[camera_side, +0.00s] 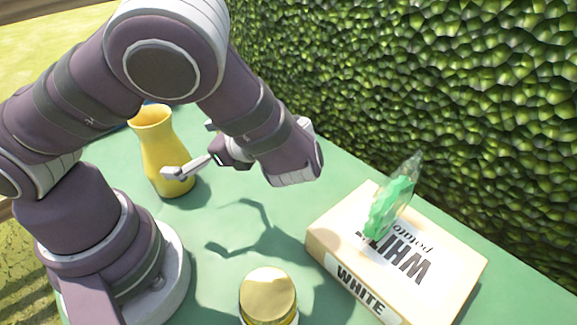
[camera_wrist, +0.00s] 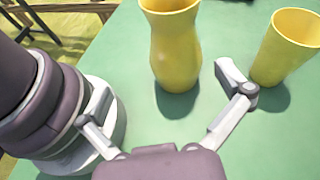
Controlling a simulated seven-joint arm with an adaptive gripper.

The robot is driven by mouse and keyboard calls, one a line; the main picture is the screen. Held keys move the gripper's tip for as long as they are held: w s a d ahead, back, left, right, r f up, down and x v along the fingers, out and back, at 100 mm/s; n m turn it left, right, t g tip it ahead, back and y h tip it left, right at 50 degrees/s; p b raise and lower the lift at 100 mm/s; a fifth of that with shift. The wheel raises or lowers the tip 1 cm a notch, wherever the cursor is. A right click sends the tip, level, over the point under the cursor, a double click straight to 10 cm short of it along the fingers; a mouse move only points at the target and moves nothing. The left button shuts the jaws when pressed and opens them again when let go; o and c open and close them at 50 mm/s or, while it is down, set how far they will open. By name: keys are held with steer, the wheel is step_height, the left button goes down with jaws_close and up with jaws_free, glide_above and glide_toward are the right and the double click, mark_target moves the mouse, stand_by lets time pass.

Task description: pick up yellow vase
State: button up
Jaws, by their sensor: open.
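The yellow vase (camera_side: 160,152) stands upright on the green table, with a narrowed neck and flared rim. In the wrist view the vase (camera_wrist: 176,45) stands ahead of my gripper (camera_wrist: 163,87), in line with the gap between the spread fingers. The gripper is open and empty. In the side view my gripper (camera_side: 191,150) is at the vase's right, with one finger overlapping its lower body. I cannot tell whether that finger touches it.
A second yellow vessel (camera_wrist: 286,46), plain and tapered, stands right of the vase, beyond the right finger. A cream box (camera_side: 420,262) bears a green crystal-like piece (camera_side: 388,208). A gold-lidded jar (camera_side: 268,291) stands at the front. A leafy hedge (camera_side: 430,90) borders the table (camera_side: 215,272).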

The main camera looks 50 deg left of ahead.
mark_target(151, 120)
steer(key=a+m+y, duration=0.1)
steer(key=a, duration=0.2)
steer(key=s+a+m+y, duration=0.1)
steer(key=a+y, duration=0.1)
steer(key=a, duration=0.1)
steer(key=a+r+m+t+y, duration=0.1)
steer(key=a+y, duration=0.1)
steer(key=a, duration=0.1)
steer(key=shift+s+a, duration=0.4)
steer(key=c, duration=1.2)
